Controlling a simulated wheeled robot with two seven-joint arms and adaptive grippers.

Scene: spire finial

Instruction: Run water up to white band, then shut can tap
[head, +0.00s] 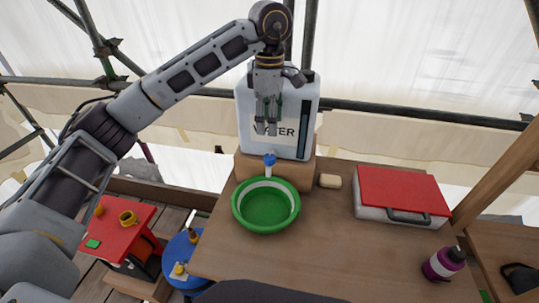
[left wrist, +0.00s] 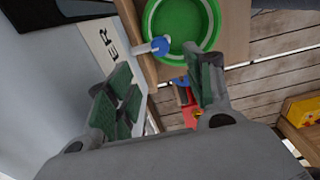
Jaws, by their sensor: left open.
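The white water can (head: 252,118) stands upright on a wooden block (head: 297,174) at the back of the table. Its tap has a blue handle (head: 269,159) and a pale spout above the far rim of the green basin (head: 266,209). The tap (left wrist: 160,46) and basin (left wrist: 181,24) also show in the left wrist view. A white band (head: 266,183) runs around the basin's inner wall. I cannot make out a water level or a stream. My left gripper (head: 266,129) is open and empty, pointing down before the can's label, above the tap. My right gripper is out of view.
A pale soap-like block (head: 330,181), a red-lidded box (head: 400,189) and a purple bottle (head: 441,265) are on the table (head: 340,245). A blue stool (head: 175,250) and red-topped stand (head: 110,235) are at lower left. The table's front middle is clear.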

